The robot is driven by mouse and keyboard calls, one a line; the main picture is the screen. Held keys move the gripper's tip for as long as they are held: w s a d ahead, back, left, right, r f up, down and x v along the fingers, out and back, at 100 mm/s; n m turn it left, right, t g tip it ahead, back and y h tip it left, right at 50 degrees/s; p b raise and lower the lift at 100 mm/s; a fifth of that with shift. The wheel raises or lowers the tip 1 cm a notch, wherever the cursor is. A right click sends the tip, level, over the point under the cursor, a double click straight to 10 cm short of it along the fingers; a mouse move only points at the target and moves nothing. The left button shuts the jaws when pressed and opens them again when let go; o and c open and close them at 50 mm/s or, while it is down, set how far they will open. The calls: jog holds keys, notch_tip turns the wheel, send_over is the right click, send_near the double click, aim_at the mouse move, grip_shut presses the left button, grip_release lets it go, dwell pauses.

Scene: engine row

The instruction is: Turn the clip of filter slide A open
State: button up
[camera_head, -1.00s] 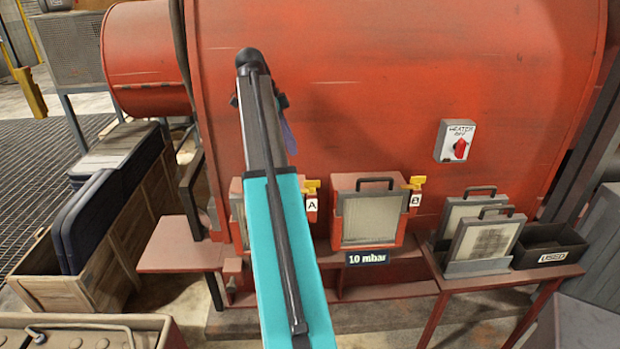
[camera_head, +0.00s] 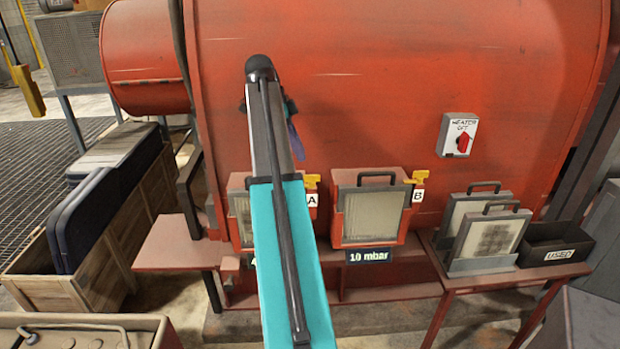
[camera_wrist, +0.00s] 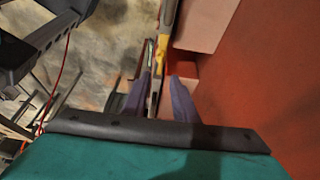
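Filter slide A (camera_head: 240,210) sits in the red housing at the left, mostly hidden behind my arm. Its yellow clip (camera_head: 312,182) shows just right of my arm, above the "A" label (camera_head: 312,200). In the wrist view a yellow part (camera_wrist: 161,58), which looks like this clip, lies ahead of and between my two purple fingers. My gripper (camera_wrist: 162,92) is open, its fingers apart. I cannot tell whether either finger touches the clip. In the head view only a bit of a purple finger (camera_head: 296,142) shows beside the arm.
Filter slide B (camera_head: 370,215), with its yellow clip (camera_head: 418,177), stands to the right above a "10 mbar" display (camera_head: 369,256). A rack with two filters (camera_head: 490,235) and a "USED" bin (camera_head: 555,243) stand further right. The heater switch (camera_head: 458,136) is on the red wall.

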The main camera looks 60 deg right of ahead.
aim_at(311, 175)
jog(key=p+x, duration=0.1)
jog(key=x, duration=0.8)
jog(key=shift+w+p, duration=0.1)
jog(key=shift+p, duration=0.2)
grip_shut()
jog(key=shift+a, duration=0.3)
jog(key=shift+d, duration=0.15)
